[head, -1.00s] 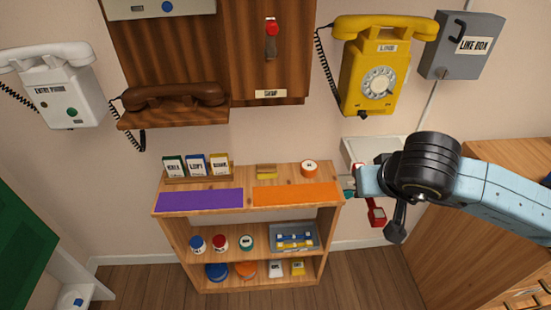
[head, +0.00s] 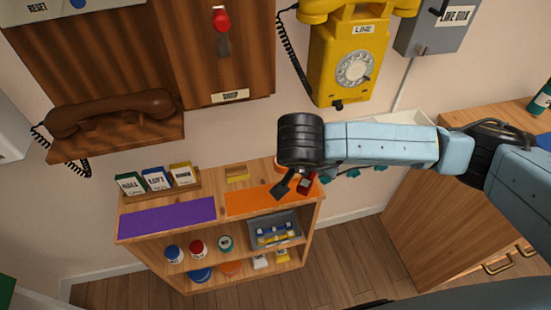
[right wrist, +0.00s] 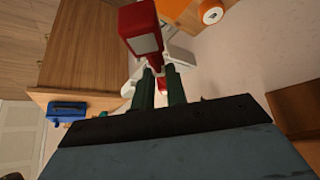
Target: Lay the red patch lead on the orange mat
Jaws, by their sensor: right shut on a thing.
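The red patch lead (head: 306,181) is held by my right gripper (head: 290,187) over the right end of the orange mat (head: 252,201) in the head view. I cannot tell its exact height above the mat. In the right wrist view, the red block-shaped end of the lead (right wrist: 140,28) stands out beyond the dark green fingers of my right gripper (right wrist: 161,82), which are shut on it. The forearm and wrist hide part of the shelf top. My left gripper is not in view.
A purple mat (head: 167,217) lies left of the orange one. Behind them stand a card rack (head: 158,187) and a yellow block (head: 237,174). An orange roll (right wrist: 211,13) shows in the right wrist view. The yellow phone (head: 348,60) hangs above. A wooden cabinet (head: 440,210) stands at right.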

